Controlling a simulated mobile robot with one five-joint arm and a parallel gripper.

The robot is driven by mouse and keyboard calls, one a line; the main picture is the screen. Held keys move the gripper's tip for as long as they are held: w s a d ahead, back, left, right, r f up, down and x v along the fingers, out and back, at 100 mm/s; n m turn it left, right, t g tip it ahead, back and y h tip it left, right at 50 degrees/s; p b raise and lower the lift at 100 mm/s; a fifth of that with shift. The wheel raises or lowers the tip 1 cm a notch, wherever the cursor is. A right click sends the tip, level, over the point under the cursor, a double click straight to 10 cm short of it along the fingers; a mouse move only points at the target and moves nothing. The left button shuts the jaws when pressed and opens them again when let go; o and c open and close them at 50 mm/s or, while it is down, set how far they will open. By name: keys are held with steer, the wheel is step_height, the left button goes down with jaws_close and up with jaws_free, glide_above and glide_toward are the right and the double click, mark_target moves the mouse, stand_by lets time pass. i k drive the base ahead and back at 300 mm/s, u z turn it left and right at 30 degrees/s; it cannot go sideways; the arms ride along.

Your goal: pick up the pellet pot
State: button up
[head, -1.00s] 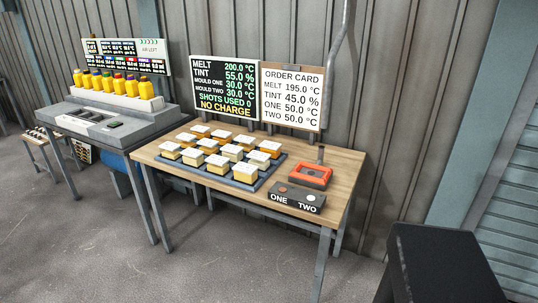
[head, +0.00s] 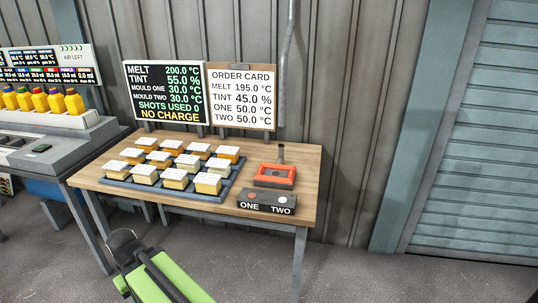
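Several small square pots (head: 208,184) with white labelled tops and yellow to orange sides stand in rows on a dark blue-grey tray (head: 190,194) on the wooden table. I cannot tell whether one of them is the pellet pot; no pot is readably marked so. Part of my arm (head: 170,276), green with a dark rounded end, shows at the bottom left, in front of the table and apart from the pots. My gripper's fingers do not show.
An orange-red square frame (head: 275,183) with a short post stands on the table (head: 308,165) behind a dark ONE/TWO button box (head: 266,203). A readout board (head: 165,92) and order card (head: 241,97) stand behind. A grey machine (head: 50,150) with yellow bottles is left. Floor is clear at right.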

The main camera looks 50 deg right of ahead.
mark_target(232, 153)
steer(key=z, duration=0.35)
steer(key=i, duration=1)
steer(key=u, duration=0.1)
